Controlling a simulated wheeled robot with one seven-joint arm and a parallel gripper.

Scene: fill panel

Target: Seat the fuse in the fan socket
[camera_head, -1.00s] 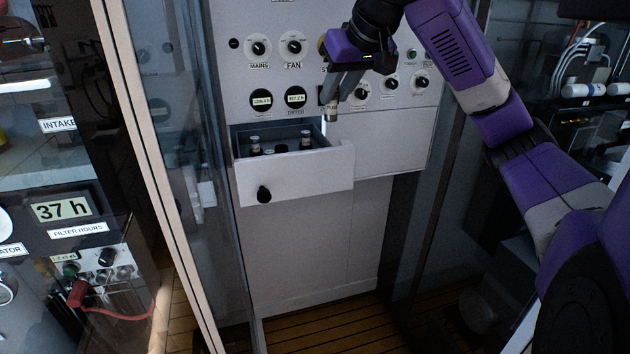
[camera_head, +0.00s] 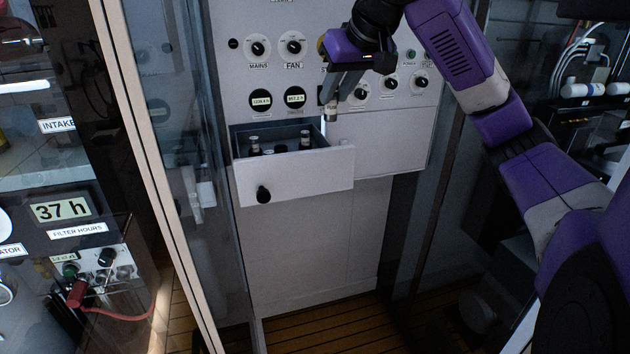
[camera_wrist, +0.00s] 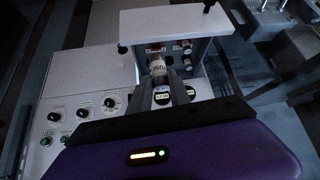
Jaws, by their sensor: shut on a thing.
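My gripper (camera_head: 334,92) is shut on a fuse (camera_head: 331,112), a small pale cylinder with metal ends. It hangs below the fingertips, roughly upright, just beyond the right rear corner of the open drawer. In the wrist view the fuse (camera_wrist: 158,68) sits between the two fingers, with the drawer behind it. The drawer (camera_head: 300,176) is pulled out of the panel. Inside stand a fuse at the left (camera_head: 254,143) and another at the right (camera_head: 305,140), with dark sockets between them. I cannot read which socket is the fan's.
The panel above carries a MAINS knob (camera_head: 258,46), a FAN knob (camera_head: 293,45) and two round displays (camera_head: 261,100). The drawer front has a black knob (camera_head: 263,194). A glass door with a pale frame (camera_head: 160,170) stands at the left. Space above the drawer is open.

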